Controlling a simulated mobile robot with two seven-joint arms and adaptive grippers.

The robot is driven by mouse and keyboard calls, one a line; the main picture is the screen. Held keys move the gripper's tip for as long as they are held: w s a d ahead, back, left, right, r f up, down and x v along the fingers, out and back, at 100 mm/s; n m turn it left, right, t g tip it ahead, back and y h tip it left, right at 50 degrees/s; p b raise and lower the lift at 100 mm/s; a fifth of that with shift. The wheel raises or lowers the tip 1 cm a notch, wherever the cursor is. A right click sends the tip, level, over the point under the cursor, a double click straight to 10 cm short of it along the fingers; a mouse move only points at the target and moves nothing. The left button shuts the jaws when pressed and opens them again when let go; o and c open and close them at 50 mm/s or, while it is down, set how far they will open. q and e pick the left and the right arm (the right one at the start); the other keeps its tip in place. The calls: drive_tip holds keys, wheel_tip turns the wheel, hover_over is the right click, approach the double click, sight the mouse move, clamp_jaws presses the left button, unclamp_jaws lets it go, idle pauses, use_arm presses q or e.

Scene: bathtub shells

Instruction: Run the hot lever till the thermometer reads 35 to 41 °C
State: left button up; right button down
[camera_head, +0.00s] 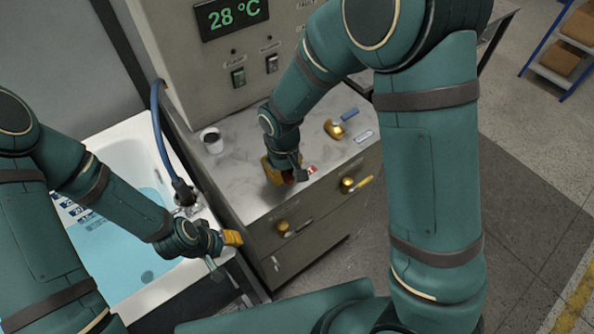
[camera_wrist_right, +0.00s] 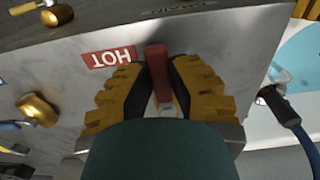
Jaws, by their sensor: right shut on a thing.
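The thermometer display (camera_head: 234,14) on the grey panel reads 28 °C in green digits. My right gripper (camera_head: 284,171) is low over the worktop, shut on the red hot lever. In the right wrist view the red hot lever (camera_wrist_right: 158,72) stands between the two yellow fingers of my right gripper (camera_wrist_right: 160,85). The red HOT label (camera_wrist_right: 110,56) lies just beside it. The lever's base is mostly hidden by the gripper. My left gripper (camera_head: 230,239) is over the tub's near right edge; I cannot tell whether it is open or shut.
A blue-handled brass lever (camera_head: 343,123) with a blue label sits farther right on the worktop. A white cup (camera_head: 212,139) stands at the back left. Brass handles (camera_head: 348,184) stick out of the cabinet front. The white tub (camera_head: 125,148) at left holds blue water, with a blue hose (camera_head: 158,125) beside it.

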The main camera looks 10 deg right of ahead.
sight(284, 174)
drive_tip(key=shift+s+f, duration=0.1)
idle(0.4)
drive_tip(key=c, duration=0.9)
unclamp_jaws()
drive_tip(key=shift+o, duration=0.2)
wheel_tip(284, 174, up, 12)
